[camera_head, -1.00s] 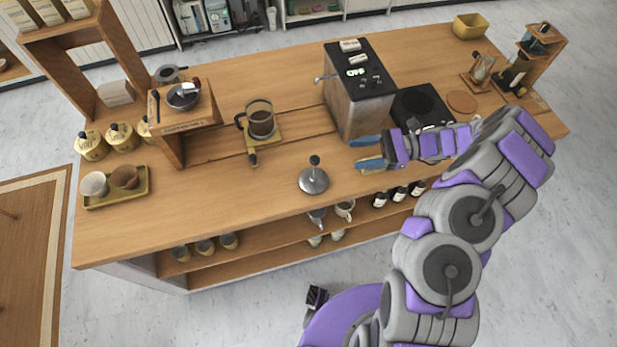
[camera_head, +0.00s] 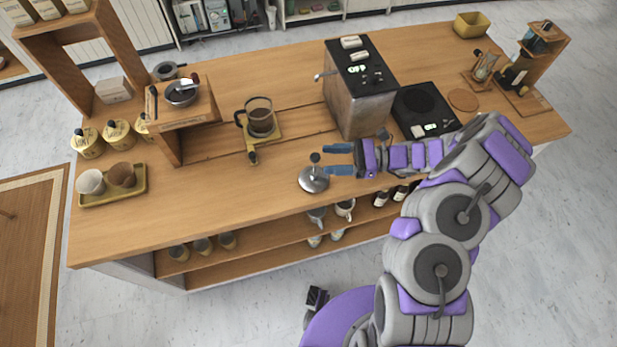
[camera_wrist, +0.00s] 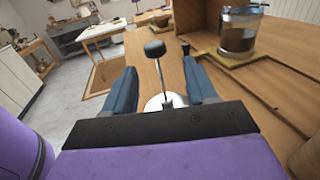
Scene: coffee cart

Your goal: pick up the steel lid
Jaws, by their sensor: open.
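The steel lid (camera_head: 313,181) lies on the counter near its front edge, a shiny round disc with an upright stem and dark knob. My gripper (camera_head: 338,159) is open just to the right of the lid, its two blue fingers pointing left toward the knob. In the wrist view, the lid (camera_wrist: 152,103) is partly hidden behind my gripper's palm. Its stem and black knob rise between the two blue fingers of my gripper (camera_wrist: 163,85) as seen from there, beyond the palm. I see no contact between fingers and stem.
A glass coffee carafe (camera_head: 259,116) stands on a stand behind the lid. The grey machine (camera_head: 357,100) stands behind my gripper, with a black scale (camera_head: 424,108) to its right. Cups (camera_head: 345,207) sit on the shelf below. The counter left of the lid is clear.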

